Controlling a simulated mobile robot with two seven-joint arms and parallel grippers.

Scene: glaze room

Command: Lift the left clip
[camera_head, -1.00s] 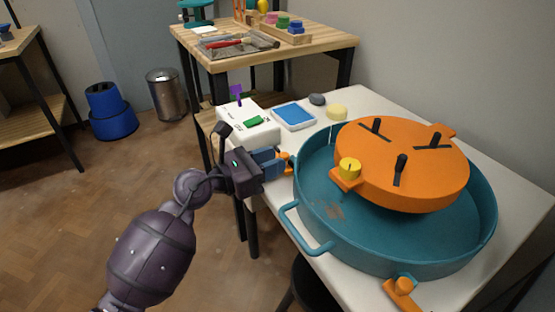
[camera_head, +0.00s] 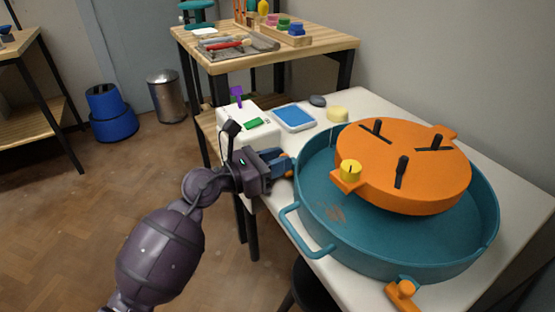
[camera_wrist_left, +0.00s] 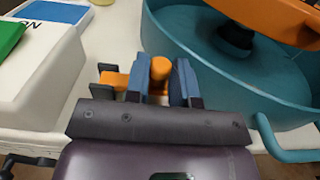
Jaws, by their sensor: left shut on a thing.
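The left clip (camera_wrist_left: 160,70) is a small orange piece with a rounded upright knob. It sits between the two blue fingers of my left gripper (camera_wrist_left: 162,80) in the wrist view. In the head view my left gripper (camera_head: 283,166) is at the left rim of the teal round pan (camera_head: 352,248), and its fingers hide most of the clip. The gripper is shut on the clip. I cannot tell whether the clip still touches the pan. A second orange clip (camera_head: 404,289) sits at the pan's front rim. My right gripper is not in view.
An orange round plate (camera_head: 430,180) with black knobs and a yellow knob (camera_head: 350,171) rests over the pan. A white box (camera_head: 232,116), blue tray (camera_head: 294,118) and yellow sponge (camera_head: 338,115) stand behind on the white table (camera_head: 375,105). A pan handle (camera_head: 297,238) juts out at the front left.

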